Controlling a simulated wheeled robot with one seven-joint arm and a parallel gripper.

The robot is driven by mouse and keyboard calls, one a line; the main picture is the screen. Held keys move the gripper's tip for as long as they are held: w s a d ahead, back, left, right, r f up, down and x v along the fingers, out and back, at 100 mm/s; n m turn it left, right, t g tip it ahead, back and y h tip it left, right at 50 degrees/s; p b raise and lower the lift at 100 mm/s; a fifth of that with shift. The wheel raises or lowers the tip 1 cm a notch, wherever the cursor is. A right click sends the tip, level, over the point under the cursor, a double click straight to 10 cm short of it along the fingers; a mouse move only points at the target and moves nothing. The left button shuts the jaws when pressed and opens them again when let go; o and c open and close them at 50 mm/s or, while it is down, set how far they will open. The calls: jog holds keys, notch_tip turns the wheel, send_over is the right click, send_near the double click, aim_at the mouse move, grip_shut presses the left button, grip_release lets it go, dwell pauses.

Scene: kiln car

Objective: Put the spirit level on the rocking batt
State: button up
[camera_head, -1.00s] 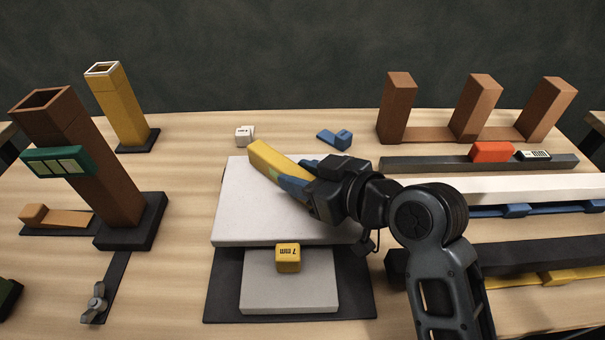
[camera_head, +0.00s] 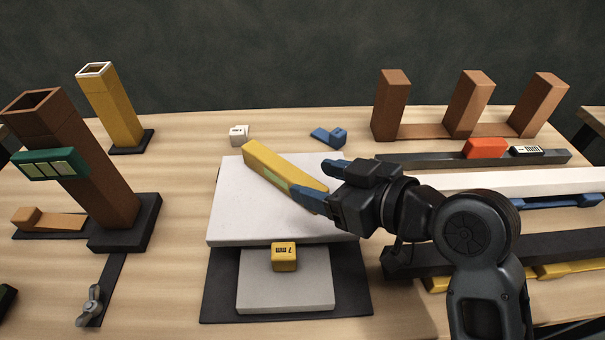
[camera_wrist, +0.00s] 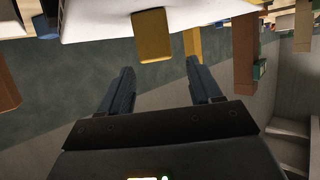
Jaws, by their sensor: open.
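The yellow spirit level (camera_head: 282,168), with a pale green vial, lies diagonally on the pale top batt (camera_head: 250,205). Its far end is near the batt's back left edge. My gripper (camera_head: 312,178) is open at the level's near right end, one blue finger in front and one behind. In the wrist view the level's end (camera_wrist: 152,36) shows beyond and between the spread fingers (camera_wrist: 160,82), apart from them, against the batt's edge (camera_wrist: 100,24). Nothing is held.
A yellow 7 mm block (camera_head: 285,257) sits on a lower grey slab (camera_head: 285,290) in front. A leaning brown tube (camera_head: 85,160) stands left. Dark and white bars (camera_head: 520,184) lie right. A white cube (camera_head: 239,135) and blue piece (camera_head: 329,137) are behind.

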jog(key=v, duration=0.6)
jog(key=shift+s+d+r, duration=0.1)
jog(key=shift+s+d, duration=0.05)
